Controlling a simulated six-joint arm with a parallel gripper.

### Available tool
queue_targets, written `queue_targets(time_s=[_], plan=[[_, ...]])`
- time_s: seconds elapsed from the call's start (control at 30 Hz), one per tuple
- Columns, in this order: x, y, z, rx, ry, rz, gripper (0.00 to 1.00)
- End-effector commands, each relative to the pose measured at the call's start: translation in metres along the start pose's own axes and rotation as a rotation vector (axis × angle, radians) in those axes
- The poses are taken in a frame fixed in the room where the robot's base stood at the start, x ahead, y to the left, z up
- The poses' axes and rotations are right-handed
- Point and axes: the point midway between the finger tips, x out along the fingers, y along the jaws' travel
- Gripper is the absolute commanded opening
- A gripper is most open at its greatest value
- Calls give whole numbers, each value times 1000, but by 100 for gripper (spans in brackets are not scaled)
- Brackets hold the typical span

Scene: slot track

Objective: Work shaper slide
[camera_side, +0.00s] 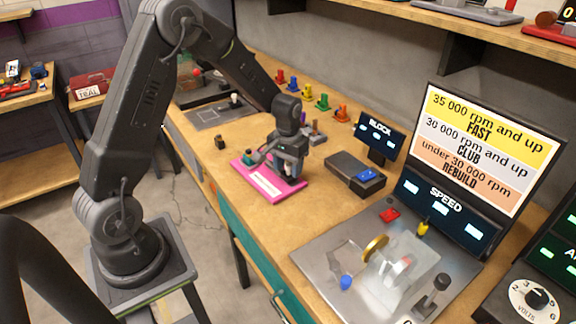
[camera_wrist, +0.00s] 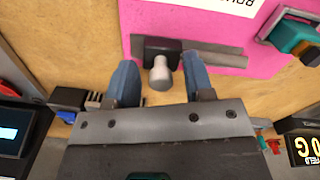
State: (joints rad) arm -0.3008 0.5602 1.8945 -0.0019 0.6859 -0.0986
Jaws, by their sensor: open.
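The shaper slide is a dark block with a pale rounded knob (camera_wrist: 161,72), seen in the wrist view at the left part of a grey track (camera_wrist: 218,58). The track lies on a pink plate (camera_wrist: 200,20), which also shows in the side view (camera_side: 262,182). My gripper (camera_wrist: 158,64) is open, with its two blue fingers on either side of the knob in the picture. Clear gaps show between the knob and both fingers. In the side view my gripper (camera_side: 291,165) is low over the right part of the plate and hides the slide.
A teal-green part (camera_wrist: 290,36) sits on the plate, also in the side view (camera_side: 249,157). A dark box with a blue button (camera_side: 356,172) stands right of the plate. A small dark block (camera_side: 220,142) lies to the left. Bench wood in front is clear.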

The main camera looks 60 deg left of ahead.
Motion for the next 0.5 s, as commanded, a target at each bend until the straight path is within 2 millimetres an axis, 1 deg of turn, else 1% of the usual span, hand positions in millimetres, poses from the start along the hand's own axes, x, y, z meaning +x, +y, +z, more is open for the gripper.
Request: queue_targets(time_s=[0.13,0.5], plan=[[0,0,0,0,0,0,47],[0,0,0,0,0,0,12]])
